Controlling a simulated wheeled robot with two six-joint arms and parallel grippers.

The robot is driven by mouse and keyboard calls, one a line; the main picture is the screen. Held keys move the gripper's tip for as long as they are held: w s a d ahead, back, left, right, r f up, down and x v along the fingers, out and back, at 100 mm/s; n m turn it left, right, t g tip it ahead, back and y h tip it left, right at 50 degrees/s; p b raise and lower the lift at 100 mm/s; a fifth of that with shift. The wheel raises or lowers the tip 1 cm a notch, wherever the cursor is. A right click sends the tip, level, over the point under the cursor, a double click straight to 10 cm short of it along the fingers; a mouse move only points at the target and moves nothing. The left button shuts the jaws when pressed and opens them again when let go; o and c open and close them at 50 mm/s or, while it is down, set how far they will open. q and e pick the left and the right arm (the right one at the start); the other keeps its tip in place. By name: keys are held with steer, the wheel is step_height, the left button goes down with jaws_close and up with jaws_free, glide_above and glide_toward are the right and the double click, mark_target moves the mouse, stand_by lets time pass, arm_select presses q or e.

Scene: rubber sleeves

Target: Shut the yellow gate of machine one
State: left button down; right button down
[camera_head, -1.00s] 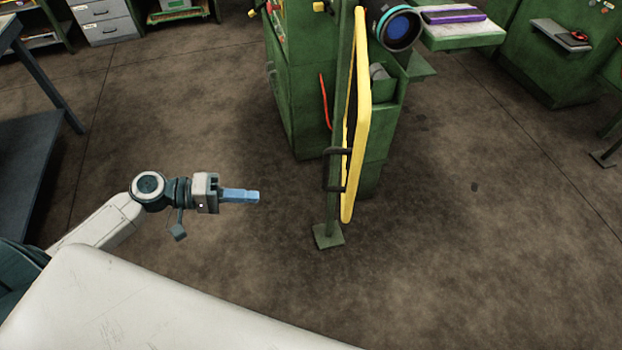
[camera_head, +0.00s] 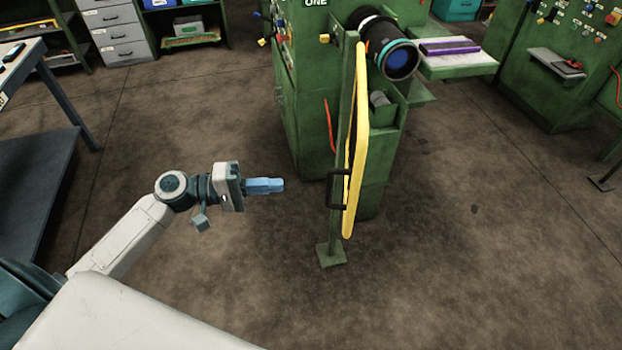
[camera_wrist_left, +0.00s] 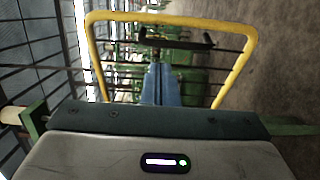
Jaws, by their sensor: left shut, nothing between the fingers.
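The yellow gate (camera_head: 357,140) of the green machine one (camera_head: 375,165) shows almost edge-on in the head view, beside a green post (camera_head: 340,150) with a foot on the floor. A black handle (camera_head: 338,188) sits low on its left side. My left gripper (camera_head: 278,185) is shut and empty, left of the handle, with a gap between them. In the left wrist view the gate's yellow frame (camera_wrist_left: 170,19) spans the picture beyond my blue fingers (camera_wrist_left: 160,80), and the black handle (camera_wrist_left: 178,42) lies near their tips. My right gripper is not in view.
A table (camera_head: 22,60) and dark platform (camera_head: 38,180) stand at left. The floor around the post is clear.

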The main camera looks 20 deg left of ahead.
arm_select(q)
steer(key=p+x, duration=0.4)
steer(key=x, duration=0.4)
steer(key=shift+d, duration=0.3)
steer(key=shift+w, duration=0.15)
